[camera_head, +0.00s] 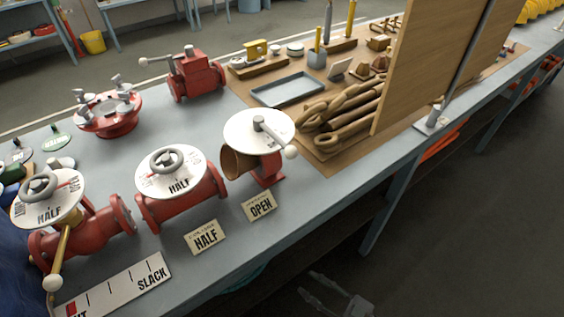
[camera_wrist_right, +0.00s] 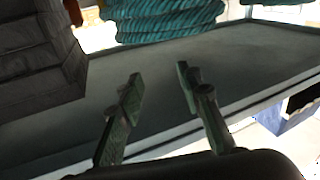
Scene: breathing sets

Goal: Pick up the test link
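Large brown links and rods (camera_head: 338,112) lie on a brown mat on the bench, left of an upright wooden board in the head view. I cannot tell which piece is the test link; the board may hide part of the group. My right gripper (camera_head: 335,288) is low in front of the bench, below its front edge and well away from the links. In the right wrist view its two fingers (camera_wrist_right: 158,82) are apart with nothing between them. My left gripper is not in view.
Red valves with white dials (camera_head: 180,172), OPEN (camera_head: 260,205) and HALF (camera_head: 206,237) cards and a blue-grey tray (camera_head: 287,89) are on the bench. Teal coils (camera_wrist_right: 165,20) lie on a lower shelf (camera_wrist_right: 250,60).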

